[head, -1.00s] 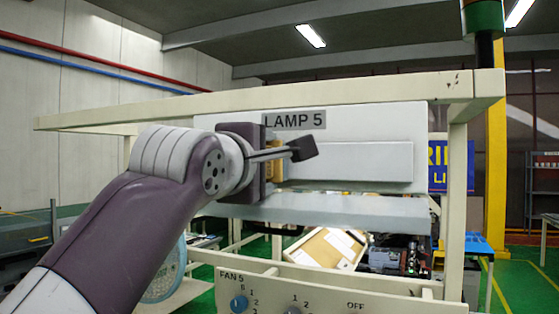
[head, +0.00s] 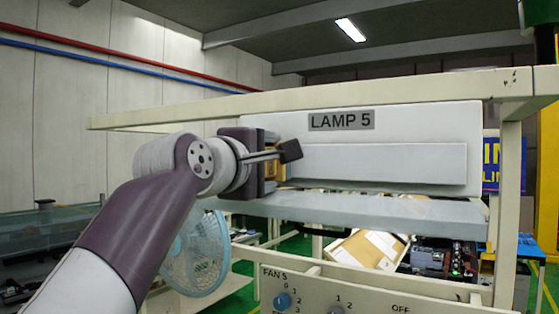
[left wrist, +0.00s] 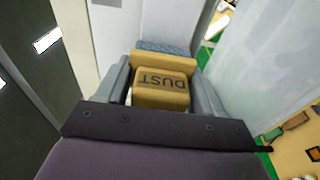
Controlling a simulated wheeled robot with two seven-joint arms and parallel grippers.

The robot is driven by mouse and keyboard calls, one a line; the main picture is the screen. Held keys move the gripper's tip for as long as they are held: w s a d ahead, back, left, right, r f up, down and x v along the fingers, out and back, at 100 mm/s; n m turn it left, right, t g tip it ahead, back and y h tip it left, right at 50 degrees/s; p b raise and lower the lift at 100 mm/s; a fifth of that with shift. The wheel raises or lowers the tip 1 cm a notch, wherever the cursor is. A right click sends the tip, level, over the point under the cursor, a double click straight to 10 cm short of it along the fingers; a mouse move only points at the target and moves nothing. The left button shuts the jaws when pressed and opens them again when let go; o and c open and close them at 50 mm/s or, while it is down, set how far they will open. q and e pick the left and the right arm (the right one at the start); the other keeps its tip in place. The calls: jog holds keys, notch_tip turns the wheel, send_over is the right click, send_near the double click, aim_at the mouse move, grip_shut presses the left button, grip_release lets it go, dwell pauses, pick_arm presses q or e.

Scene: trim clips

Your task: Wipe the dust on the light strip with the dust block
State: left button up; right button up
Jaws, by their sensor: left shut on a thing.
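The dust block (left wrist: 162,88) is a tan-yellow block marked DUST, with a blue-grey pad at its far end in the left wrist view. My left gripper (head: 272,164) is shut on it, with one grey finger on each side. The light strip (head: 390,163) is a long pale raised bar on the white panel labelled LAMP 5. The gripper is at the strip's left end and hides that end. I cannot tell whether the pad touches the strip. No dust on the strip can be made out. My right gripper is not in view.
A grey shelf (head: 380,209) juts out just below the strip. A cream frame (head: 508,200) surrounds the panel, with a top beam above it. A control panel with FAN 5 knobs (head: 283,300) is below. A blue fan (head: 195,255) stands behind at left.

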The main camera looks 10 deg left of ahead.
aim_at(400, 164)
pick_arm(q)
jog(key=shift+s+d, duration=0.15)
jog(key=shift+d, duration=0.3)
jog(key=shift+s+d, duration=0.25)
jog(key=shift+d, duration=0.45)
jog(key=shift+s+d, duration=0.25)
jog(key=shift+d, duration=0.4)
jog(key=shift+s+d, duration=0.25)
jog(key=shift+d, duration=0.4)
jog(key=shift+s+d, duration=0.2)
jog(key=shift+d, duration=0.4)
jog(key=shift+s+d+f+b, duration=0.15)
jog(key=shift+s+d, duration=0.2)
jog(key=shift+d, duration=0.6)
jog(key=shift+s+d+r+b, duration=0.1)
jog(key=shift+s+d, duration=0.2)
jog(key=shift+d, duration=0.7)
jog(key=shift+s+d+f+b, duration=0.15)
jog(key=shift+s+d, duration=0.2)
jog(key=shift+d, duration=0.6)
jog(key=shift+s+d+r, duration=0.1)
jog(key=shift+s+d, duration=0.35)
jog(key=shift+d, duration=0.7)
jog(key=shift+s+d+r, duration=0.1)
jog(key=shift+s+d, duration=0.35)
jog(key=shift+d, duration=0.75)
jog(key=shift+s+d, duration=0.45)
jog(key=shift+d, duration=0.7)
